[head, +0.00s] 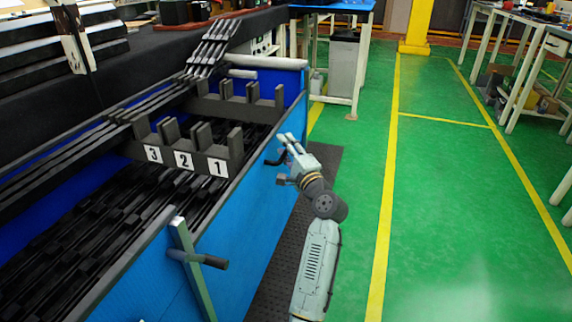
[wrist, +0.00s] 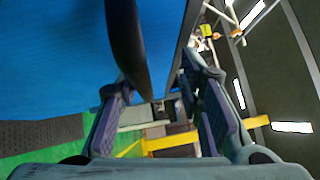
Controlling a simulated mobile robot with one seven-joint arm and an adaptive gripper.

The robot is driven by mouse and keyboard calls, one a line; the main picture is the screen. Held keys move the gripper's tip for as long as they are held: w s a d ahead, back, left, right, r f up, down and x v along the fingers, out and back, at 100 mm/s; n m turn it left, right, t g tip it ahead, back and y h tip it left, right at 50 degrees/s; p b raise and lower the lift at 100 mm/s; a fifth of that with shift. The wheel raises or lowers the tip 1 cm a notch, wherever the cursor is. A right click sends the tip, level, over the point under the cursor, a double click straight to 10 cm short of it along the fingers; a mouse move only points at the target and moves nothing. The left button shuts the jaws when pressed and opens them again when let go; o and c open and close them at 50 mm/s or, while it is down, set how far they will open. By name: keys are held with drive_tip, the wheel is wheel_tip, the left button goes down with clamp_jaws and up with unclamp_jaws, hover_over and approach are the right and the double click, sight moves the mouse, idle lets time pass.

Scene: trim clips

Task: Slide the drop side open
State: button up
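The drop side is the blue side panel (head: 240,225) of a long bin, standing upright along the bin's right edge; its blue face also fills the upper left of the wrist view (wrist: 50,60). A dark curved handle (head: 274,160) sticks out from the panel at my gripper (head: 284,160). In the wrist view the handle (wrist: 127,50) comes down toward the space between the fingers of my gripper (wrist: 160,105). The fingers are apart, and I see no grip on the handle. A second dark handle (head: 213,262), on a pale upright bar, is at the near end of the panel.
Black slotted blocks (head: 225,142) marked 3, 2 and 1 and dark strips (head: 110,225) lie in the bin. A dark mat (head: 318,185) lies beside the panel. The green floor (head: 350,150) to the right is clear. A blue-topped table (head: 335,5) stands beyond.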

drive_tip(key=shift+r, duration=0.45)
